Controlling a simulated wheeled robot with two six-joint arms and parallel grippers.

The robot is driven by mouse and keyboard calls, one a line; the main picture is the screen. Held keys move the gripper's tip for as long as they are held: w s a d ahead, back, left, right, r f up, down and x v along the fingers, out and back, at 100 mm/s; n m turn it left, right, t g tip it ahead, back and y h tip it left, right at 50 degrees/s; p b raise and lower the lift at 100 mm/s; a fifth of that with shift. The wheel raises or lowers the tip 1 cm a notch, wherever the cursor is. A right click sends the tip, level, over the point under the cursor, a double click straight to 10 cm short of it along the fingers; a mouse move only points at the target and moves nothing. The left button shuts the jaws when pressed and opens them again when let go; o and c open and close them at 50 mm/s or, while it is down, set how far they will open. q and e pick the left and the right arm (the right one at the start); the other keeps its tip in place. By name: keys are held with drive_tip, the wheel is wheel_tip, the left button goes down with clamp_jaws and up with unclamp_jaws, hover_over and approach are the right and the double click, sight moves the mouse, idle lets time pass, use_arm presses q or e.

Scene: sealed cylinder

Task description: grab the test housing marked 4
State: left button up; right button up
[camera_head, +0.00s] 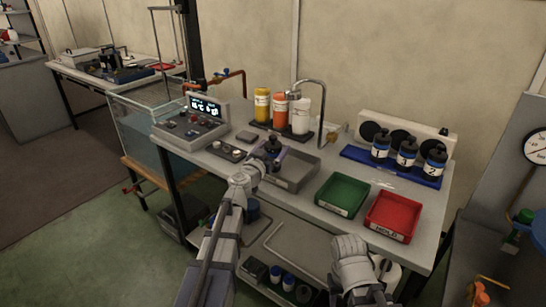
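Several dark cylindrical housings with blue bands and white number labels are in view. Three stand upright on a blue tray (354,153) at the right back of the bench: a left one (380,147), a middle one (406,153) and a right one (434,160). The left label looks like 1; the others are too small to read surely. Another dark housing (273,144) is at my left gripper (268,157), beside a grey tray (293,172); its label is hidden. Whether the fingers are closed on it is unclear. My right arm shows at bottom centre, without clear fingertips.
A green bin (342,194) and a red bin (392,215) occupy the bench's right front. Behind stand yellow (262,105), orange (280,109) and white (301,116) bottles and a curved tap. A control box (190,126) and a glass tank (139,132) are left. The lower shelf is cluttered.

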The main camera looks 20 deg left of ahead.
use_arm(q)
clamp_jaws()
idle(0.6)
